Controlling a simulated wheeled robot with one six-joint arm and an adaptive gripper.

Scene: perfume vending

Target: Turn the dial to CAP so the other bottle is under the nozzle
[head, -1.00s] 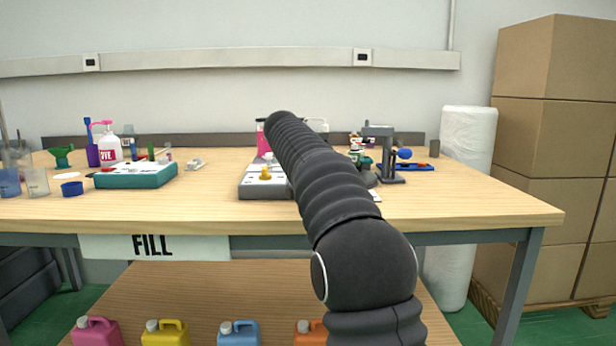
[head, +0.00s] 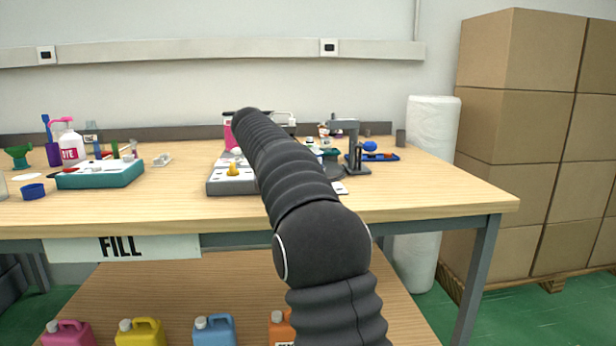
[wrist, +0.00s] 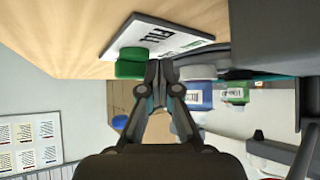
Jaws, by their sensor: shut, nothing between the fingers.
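In the wrist view, which looks roughly upside down, my gripper (wrist: 160,78) is shut and empty. Its fingertips are close beside a green knob (wrist: 131,62), possibly the dial; I cannot tell whether they touch. A white plate (wrist: 155,38) lettered FILL lies by the knob. A blue bottle (wrist: 202,97) with a white label and a small green-labelled bottle (wrist: 235,95) are on the other side of the fingers. In the head view my arm hides the gripper and the knob. The grey nozzle stand (head: 354,145) rises just right of my arm.
A grey-white box with a yellow knob (head: 233,170) is left of my arm, and a teal-sided box (head: 100,174) is farther left. A blue tray (head: 380,157) lies right of the stand. The front right of the table (head: 440,198) is bare. Cardboard boxes (head: 520,130) are stacked beyond it.

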